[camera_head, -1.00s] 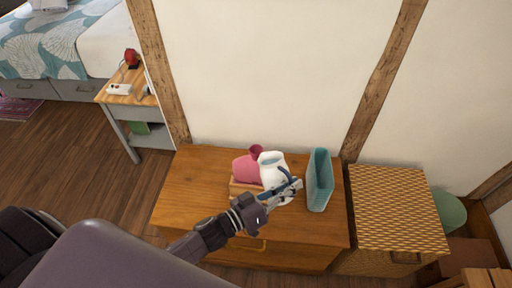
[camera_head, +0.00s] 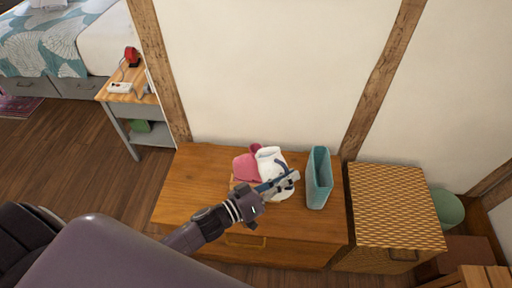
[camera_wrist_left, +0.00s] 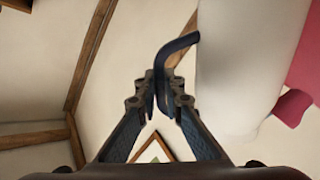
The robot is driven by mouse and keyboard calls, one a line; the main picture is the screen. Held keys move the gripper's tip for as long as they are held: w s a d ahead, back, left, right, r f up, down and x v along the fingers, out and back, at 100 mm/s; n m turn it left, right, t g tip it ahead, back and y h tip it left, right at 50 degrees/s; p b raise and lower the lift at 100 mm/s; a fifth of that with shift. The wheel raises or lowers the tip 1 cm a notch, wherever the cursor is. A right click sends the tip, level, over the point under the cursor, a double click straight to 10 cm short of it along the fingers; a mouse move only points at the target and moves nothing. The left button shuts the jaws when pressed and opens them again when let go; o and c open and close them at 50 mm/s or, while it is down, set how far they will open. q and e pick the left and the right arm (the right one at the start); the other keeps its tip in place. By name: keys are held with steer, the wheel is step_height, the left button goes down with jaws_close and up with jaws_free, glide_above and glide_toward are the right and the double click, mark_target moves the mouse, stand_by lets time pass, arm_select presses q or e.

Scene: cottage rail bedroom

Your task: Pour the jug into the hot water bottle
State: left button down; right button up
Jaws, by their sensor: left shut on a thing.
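The white jug (camera_head: 268,156) is above the dresser top, tilted left toward the pink hot water bottle (camera_head: 245,168). The jug's upper end overlaps the bottle in the head view, and I cannot tell whether they touch or whether anything flows. My left gripper (camera_head: 290,180) is shut on the jug's dark blue handle and hides part of the jug. In the left wrist view the fingers (camera_wrist_left: 162,92) close on the handle (camera_wrist_left: 178,45), beside the white jug body (camera_wrist_left: 245,65). The pink bottle (camera_wrist_left: 298,95) shows behind the jug. My right gripper is not in view.
A teal open container (camera_head: 319,182) stands on the wooden dresser (camera_head: 185,195), close right of the jug. A woven-top cabinet (camera_head: 395,205) adjoins at right. A wall with timber posts is behind. The dresser's left part is clear.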

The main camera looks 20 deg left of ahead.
mark_target(285, 165)
arm_select(q)
steer(key=shift+w+a+r+n+p, duration=0.3)
steer(key=shift+r+n+p, duration=0.25)
steer(key=shift+r, duration=0.3)
steer(key=shift+w+a+r+n+p, duration=0.2)
steer(key=shift+a+r+n+p, duration=0.25)
steer(key=shift+r+n, duration=0.3)
steer(key=shift+w+a+r+n+p, duration=0.25)
steer(key=shift+r+n+p, duration=0.3)
steer(key=shift+r, duration=0.35)
stand_by(2.1)
steer(key=shift+w+a+r+n+p, duration=0.25)
steer(key=shift+a+r+n+p, duration=0.05)
steer(key=shift+r+n, duration=0.2)
steer(key=shift+w+a+r+n+p, duration=0.2)
steer(key=shift+a+r+n+p, duration=0.1)
steer(key=shift+r+n, duration=0.2)
stand_by(2.4)
